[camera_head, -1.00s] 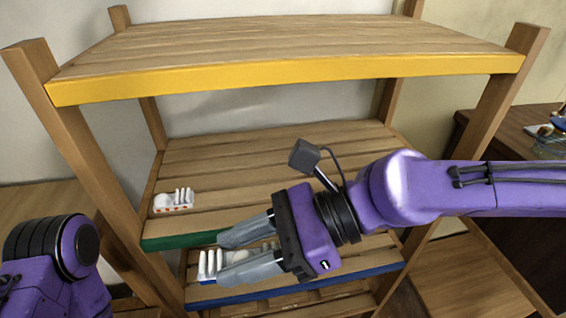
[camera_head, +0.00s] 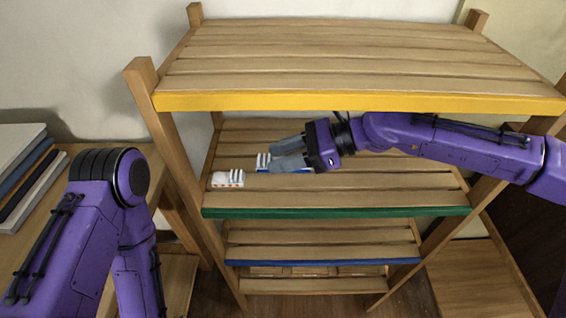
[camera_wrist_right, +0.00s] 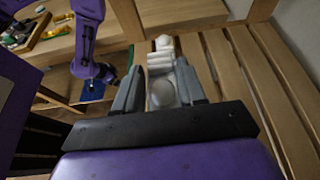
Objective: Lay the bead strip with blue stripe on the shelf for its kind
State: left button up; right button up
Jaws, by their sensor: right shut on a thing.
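The bead strip with blue stripe (camera_head: 263,161) is white with upright prongs at its left end and a blue line along its base. My right gripper (camera_head: 290,155) is shut on it, over the left part of the green-edged shelf (camera_head: 340,197). The fingers hide much of the strip, and I cannot tell if it touches the boards. In the right wrist view its white rounded parts (camera_wrist_right: 162,92) show between the fingers (camera_wrist_right: 160,90). My left arm is at the lower left of the head view; its gripper's fingertips do not show there.
A white strip with orange marks (camera_head: 228,179) lies on the green-edged shelf, in front and left of the held one. The yellow-edged shelf (camera_head: 350,102) is above; the blue-edged shelf (camera_head: 320,261) is below. Books (camera_head: 25,165) lie at far left. The green-edged shelf's right side is clear.

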jog(key=shift+f, duration=1.7)
jog(key=shift+f, duration=0.25)
jog(key=shift+f+p, duration=0.35)
jog(key=o, duration=1.1)
jog(key=shift+c, duration=0.2)
jog(key=shift+r, duration=0.3)
jog(key=v, duration=0.5)
jog(key=b+v, duration=0.1)
jog(key=v, duration=0.1)
jog(key=shift+d+r, duration=0.2)
jog(key=shift+r, duration=0.25)
